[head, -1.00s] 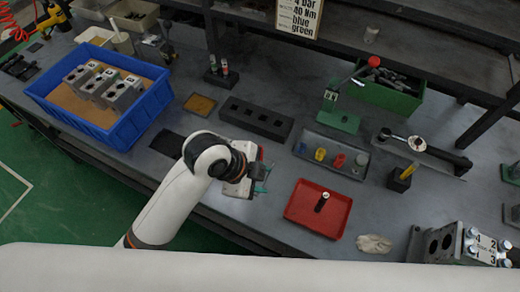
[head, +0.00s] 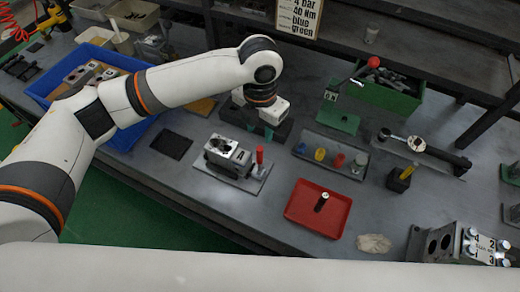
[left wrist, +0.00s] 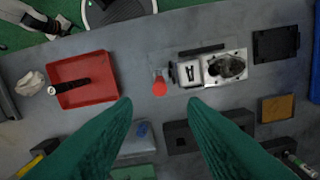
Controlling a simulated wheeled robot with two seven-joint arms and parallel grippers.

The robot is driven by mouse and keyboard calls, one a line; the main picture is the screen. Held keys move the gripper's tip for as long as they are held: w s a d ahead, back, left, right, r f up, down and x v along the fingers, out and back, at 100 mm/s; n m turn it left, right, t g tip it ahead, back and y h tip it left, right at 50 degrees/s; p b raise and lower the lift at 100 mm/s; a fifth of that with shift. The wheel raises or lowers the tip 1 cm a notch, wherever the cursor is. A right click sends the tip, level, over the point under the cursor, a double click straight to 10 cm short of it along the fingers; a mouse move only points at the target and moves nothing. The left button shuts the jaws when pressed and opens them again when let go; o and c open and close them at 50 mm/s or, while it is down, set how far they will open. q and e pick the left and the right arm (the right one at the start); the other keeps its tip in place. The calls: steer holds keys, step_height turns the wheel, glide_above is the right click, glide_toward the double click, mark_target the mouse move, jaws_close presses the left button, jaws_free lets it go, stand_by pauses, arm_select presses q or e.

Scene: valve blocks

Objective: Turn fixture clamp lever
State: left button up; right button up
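The fixture (head: 238,163) is a grey plate carrying a metal valve block (head: 226,150), on the bench in front of the long dark rack. Its clamp lever has a red handle (head: 259,155) that stands upright at the block's right side in the head view. In the left wrist view the red lever end (left wrist: 159,87) lies just beyond and between the fingertips, beside the block (left wrist: 226,67). My left gripper (left wrist: 158,101) has its green fingers spread wide with nothing between them. In the head view the left hand (head: 270,107) is behind the fixture, over the dark rack. My right gripper is not in view.
A red tray (head: 300,213) with a dark part stands right of the fixture. A blue crate (head: 128,138) is at left, partly behind my arm.

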mark_target(260, 146)
arm_select(q)
step_height(260, 146, down, 9)
steer(key=shift+f+p, duration=0.1)
steer(key=shift+p, duration=1.15)
steer(key=shift+f, duration=0.7)
jaws_close()
